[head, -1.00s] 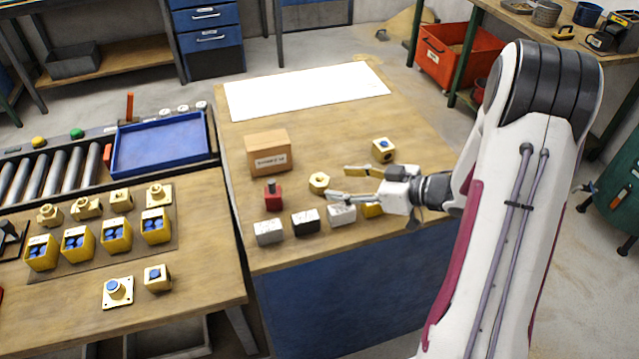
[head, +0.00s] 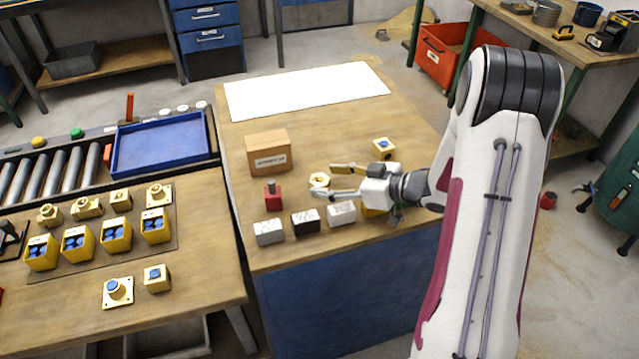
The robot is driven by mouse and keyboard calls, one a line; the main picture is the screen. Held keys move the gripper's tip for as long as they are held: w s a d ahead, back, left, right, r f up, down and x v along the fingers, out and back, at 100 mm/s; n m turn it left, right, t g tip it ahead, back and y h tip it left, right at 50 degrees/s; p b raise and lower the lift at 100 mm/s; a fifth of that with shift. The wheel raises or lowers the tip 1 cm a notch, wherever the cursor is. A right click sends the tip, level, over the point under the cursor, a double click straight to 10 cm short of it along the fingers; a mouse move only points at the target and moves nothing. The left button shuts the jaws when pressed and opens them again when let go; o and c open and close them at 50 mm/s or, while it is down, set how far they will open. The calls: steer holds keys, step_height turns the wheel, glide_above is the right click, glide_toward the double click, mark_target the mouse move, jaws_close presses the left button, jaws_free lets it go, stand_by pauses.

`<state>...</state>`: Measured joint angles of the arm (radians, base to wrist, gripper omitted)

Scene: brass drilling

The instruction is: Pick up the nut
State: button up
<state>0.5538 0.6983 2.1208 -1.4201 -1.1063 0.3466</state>
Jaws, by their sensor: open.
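The nut (head: 319,180) is a small brass ring lying on the wooden table (head: 330,120), just left of my gripper. My gripper (head: 322,181) points left with its two fingers spread apart. One finger is behind and one in front, and the nut shows at the opening between their tips. The gripper looks open and empty. I cannot tell whether a finger touches the nut or how high the fingers are above the table.
A cardboard box (head: 268,153) and a red block (head: 273,196) stand left of the nut. White (head: 341,213) and black (head: 305,222) blocks line the front edge. A brass block (head: 383,148) with a blue centre stands behind my gripper. A white sheet (head: 305,90) lies at the back.

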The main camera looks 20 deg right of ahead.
steer(key=shift+x, duration=0.95)
steer(key=c, duration=1.5)
